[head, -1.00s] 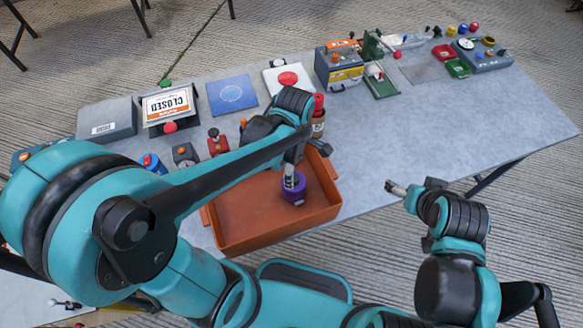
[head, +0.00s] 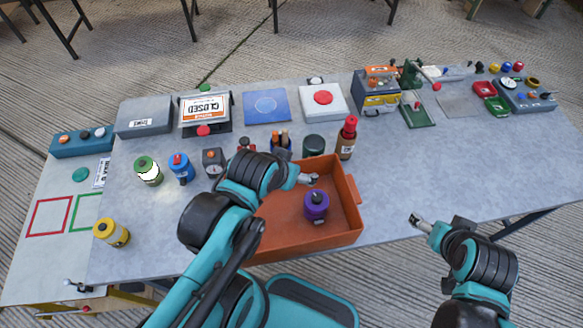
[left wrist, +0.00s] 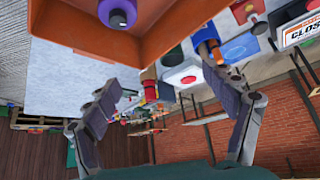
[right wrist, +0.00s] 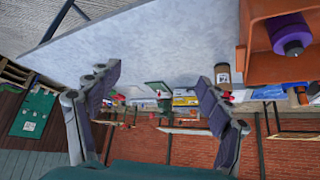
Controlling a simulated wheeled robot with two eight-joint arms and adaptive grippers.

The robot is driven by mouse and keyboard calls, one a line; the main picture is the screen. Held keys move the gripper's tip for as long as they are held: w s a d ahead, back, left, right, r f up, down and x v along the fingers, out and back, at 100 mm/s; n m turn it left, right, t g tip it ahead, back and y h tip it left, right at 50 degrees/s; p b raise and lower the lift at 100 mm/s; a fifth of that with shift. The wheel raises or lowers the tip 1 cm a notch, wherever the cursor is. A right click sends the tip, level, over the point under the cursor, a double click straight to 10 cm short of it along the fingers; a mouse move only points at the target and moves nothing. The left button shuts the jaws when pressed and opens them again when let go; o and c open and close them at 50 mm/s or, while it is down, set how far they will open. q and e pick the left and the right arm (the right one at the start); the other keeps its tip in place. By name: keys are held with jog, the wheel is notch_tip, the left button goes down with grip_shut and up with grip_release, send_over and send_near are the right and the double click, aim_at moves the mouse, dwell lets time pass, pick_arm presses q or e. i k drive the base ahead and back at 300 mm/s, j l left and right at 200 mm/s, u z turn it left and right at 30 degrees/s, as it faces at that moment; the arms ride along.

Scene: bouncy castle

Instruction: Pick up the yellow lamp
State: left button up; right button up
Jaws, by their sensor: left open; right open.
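My left gripper (head: 308,179) is over the orange tray, far to the right of the yellow lamp. Its fingers (left wrist: 165,115) are spread and empty in the left wrist view. My right gripper (head: 415,219) is over the bare table right of the tray. Its fingers (right wrist: 155,95) are also spread and empty. The yellow lamp is not seen in either wrist view.
The orange tray (head: 352,198) holds a purple lamp (head: 316,206). Green (head: 148,170) and blue (head: 181,168) lamps stand behind the yellow one. A red bottle (head: 347,137) stands behind the tray. Boxes and signs line the back edge.

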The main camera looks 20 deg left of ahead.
aim_at(115, 235)
jog(key=u, duration=2.85)
jog(key=i+j+z, duration=0.2)
jog(key=z, duration=0.15)
jog(key=i+j+z, duration=0.15)
jog(key=j+z, duration=0.2)
jog(key=i+j+z, duration=0.1)
jog(key=j+z, duration=0.25)
